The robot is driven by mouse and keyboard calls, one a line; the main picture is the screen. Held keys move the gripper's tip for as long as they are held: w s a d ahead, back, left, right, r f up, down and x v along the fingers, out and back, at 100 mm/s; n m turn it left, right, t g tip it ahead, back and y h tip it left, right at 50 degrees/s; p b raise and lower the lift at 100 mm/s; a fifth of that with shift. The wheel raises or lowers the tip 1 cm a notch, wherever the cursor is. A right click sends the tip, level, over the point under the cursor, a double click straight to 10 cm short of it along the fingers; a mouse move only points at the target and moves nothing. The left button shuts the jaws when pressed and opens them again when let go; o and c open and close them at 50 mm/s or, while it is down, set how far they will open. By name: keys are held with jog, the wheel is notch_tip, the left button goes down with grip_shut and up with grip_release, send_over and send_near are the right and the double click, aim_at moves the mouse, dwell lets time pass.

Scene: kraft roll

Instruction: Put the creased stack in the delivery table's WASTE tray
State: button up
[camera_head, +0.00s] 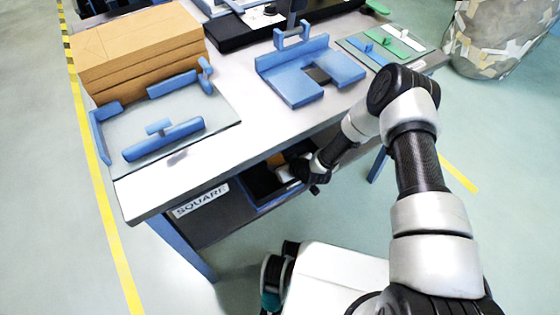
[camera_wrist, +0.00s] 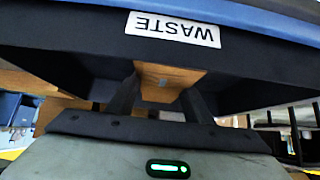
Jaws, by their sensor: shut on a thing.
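In the wrist view, my gripper (camera_wrist: 160,92) is shut on a brown kraft stack (camera_wrist: 180,75), whose near end shows between the two dark fingers. I cannot make out a crease. A dark tray wall with a WASTE label (camera_wrist: 172,29), upside down in this view, spans the top of the picture, and the stack's far end meets its dark surface. I cannot tell whether the stack is inside the tray or touching it. In the head view, my gripper (camera_head: 300,170) is low at the table's front edge, beside the under-table trays; the stack is not clear there.
The delivery table (camera_head: 225,160) carries a tall brown stack (camera_head: 138,50), a glass plate with blue stops (camera_head: 200,115) and a blue jig (camera_head: 310,72). A tray marked SQUARE (camera_head: 202,200) hangs under the table's front. A patterned bin (camera_head: 500,38) stands at the far right.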

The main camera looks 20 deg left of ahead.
jog(key=shift+w+f, duration=0.1)
jog(key=shift+f, duration=0.1)
jog(key=o, duration=1.1)
jog(key=shift+o, duration=0.2)
jog(key=p+v, duration=0.3)
jog(key=v, duration=0.9)
jog(key=shift+p, duration=0.35)
